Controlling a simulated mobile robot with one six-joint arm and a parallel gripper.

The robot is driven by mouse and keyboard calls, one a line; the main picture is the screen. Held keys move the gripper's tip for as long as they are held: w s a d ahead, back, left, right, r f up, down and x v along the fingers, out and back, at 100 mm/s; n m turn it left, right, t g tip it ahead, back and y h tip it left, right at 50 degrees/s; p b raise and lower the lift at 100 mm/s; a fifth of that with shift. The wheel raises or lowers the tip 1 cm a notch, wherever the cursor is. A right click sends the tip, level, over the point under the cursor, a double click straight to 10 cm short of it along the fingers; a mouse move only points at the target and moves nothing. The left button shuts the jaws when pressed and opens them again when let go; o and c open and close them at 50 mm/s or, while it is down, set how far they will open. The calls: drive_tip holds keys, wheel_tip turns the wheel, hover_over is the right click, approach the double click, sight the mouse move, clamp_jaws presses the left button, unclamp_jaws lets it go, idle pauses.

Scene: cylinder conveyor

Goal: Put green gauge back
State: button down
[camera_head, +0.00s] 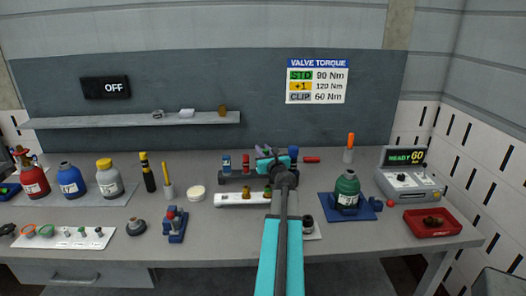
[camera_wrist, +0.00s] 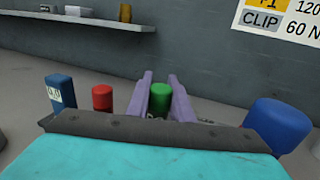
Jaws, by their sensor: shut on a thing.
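My gripper (camera_head: 265,152) is over the back middle of the workbench, at a dark rack (camera_head: 236,180). In the wrist view its two purple fingers (camera_wrist: 161,95) are shut on the green gauge (camera_wrist: 160,98), a short green cylinder. The gauge's lower end is hard to make out, so I cannot tell whether it touches the rack.
A larger blue cylinder (camera_wrist: 278,124) stands close on the right. A green bottle (camera_head: 347,188) on a blue mat (camera_head: 331,211) stands right, near a red tray (camera_head: 415,231). A wall shelf (camera_head: 130,121) hangs behind.

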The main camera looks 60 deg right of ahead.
drive_tip(key=shift+f+b, duration=1)
drive_tip(key=shift+f, duration=0.1)
drive_tip(key=c, duration=1.5)
unclamp_jaws()
drive_tip(key=shift+r, duration=0.1)
drive_tip(key=shift+r+p, duration=2.65)
drive_tip(key=shift+r, duration=0.3)
